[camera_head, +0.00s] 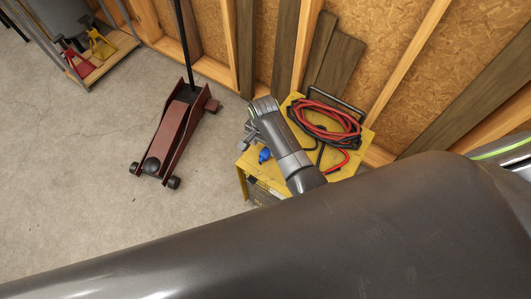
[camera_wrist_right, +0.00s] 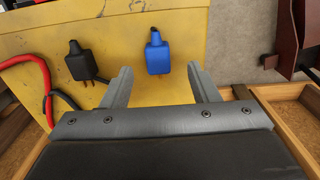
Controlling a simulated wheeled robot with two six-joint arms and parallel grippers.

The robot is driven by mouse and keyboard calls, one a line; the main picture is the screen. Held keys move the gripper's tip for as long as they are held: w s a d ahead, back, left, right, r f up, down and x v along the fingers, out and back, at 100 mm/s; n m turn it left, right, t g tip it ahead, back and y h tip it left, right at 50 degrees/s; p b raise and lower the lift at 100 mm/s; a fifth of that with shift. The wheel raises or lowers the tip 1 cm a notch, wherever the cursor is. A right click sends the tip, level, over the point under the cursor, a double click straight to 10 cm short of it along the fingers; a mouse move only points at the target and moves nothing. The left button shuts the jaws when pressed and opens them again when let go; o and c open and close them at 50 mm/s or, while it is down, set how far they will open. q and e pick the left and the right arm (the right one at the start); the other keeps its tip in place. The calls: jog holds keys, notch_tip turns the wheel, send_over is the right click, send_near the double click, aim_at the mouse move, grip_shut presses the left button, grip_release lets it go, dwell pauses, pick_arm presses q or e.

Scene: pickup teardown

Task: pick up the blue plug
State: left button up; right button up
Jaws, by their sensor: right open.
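The blue plug (camera_head: 265,155) sits on top of a yellow cabinet (camera_head: 257,167), near its left edge in the head view. In the right wrist view the blue plug (camera_wrist_right: 157,56) lies on the yellow top, ahead of and between my right gripper's two fingers. My right gripper (camera_head: 249,136) is above the cabinet by the plug; its fingers (camera_wrist_right: 158,85) are apart with nothing between them. A black plug (camera_wrist_right: 80,63) with prongs lies left of the blue one. My left gripper is not in view.
Red and black cables (camera_head: 330,124) are coiled on the cabinet, right of my arm. A dark red floor jack (camera_head: 171,130) stands on the floor to the left. A plywood wall (camera_head: 391,35) with studs and planks rises behind. Concrete floor (camera_head: 80,190) is clear at left.

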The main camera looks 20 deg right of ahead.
aim_at(265, 152)
jog(key=shift+s+d+f+b, duration=0.1)
jog(key=shift+f+b, duration=0.05)
jog(key=shift+f, duration=1.05)
jog(key=shift+d+f+b, duration=0.1)
jog(key=shift+f+b, duration=0.05)
jog(key=shift+f, duration=1)
jog(key=shift+c, duration=0.3)
jog(key=c, duration=1)
